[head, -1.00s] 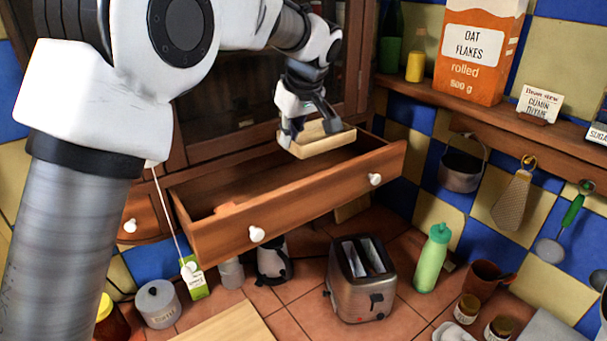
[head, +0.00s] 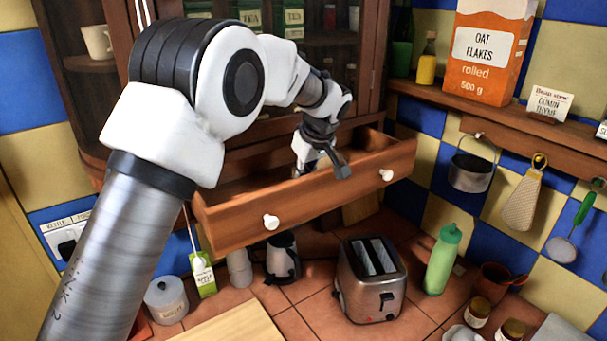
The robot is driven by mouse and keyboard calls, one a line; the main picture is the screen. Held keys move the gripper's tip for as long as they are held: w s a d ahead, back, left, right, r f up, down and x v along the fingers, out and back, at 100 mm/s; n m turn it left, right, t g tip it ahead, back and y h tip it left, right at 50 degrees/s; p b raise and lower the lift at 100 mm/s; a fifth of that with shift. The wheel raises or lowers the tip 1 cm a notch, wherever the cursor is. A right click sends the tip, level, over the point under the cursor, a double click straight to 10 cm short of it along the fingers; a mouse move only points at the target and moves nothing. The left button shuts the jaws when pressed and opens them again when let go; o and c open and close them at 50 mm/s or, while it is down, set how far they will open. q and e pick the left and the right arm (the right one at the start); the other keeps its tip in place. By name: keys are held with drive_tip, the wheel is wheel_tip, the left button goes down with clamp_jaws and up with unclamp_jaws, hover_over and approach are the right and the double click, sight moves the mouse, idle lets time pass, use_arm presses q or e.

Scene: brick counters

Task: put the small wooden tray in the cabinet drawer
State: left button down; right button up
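The wooden cabinet drawer (head: 330,200) is pulled out, its front with two white knobs facing me. My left gripper (head: 321,167) points down into the drawer's opening, toward its right half. The lower ends of its fingers are at or behind the top edge of the drawer front. The small wooden tray cannot be seen now; the drawer front and my gripper may hide it. Whether the fingers still hold it cannot be told. My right gripper is not in view.
Below the drawer, a toaster (head: 371,280), a green bottle (head: 442,260) and a white canister (head: 165,300) stand on the tiled counter. A shelf at right holds an oat flakes box (head: 487,50); a pot (head: 471,171) and utensils hang under it. The glass-fronted cabinet rises behind the drawer.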

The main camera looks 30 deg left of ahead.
use_arm(q)
drive_tip(key=c, duration=1.3)
unclamp_jaws()
drive_tip(key=shift+w+d+f, duration=0.1)
drive_tip(key=shift+w+f, duration=0.1)
drive_tip(key=shift+w, duration=0.05)
drive_tip(key=shift+s, duration=0.15)
drive_tip(key=shift+s+r, duration=0.1)
drive_tip(key=shift+r, duration=0.05)
drive_tip(key=shift+r, duration=0.15)
drive_tip(key=b+v, duration=0.2)
drive_tip(key=v, duration=0.9)
drive_tip(key=shift+r+b, duration=0.3)
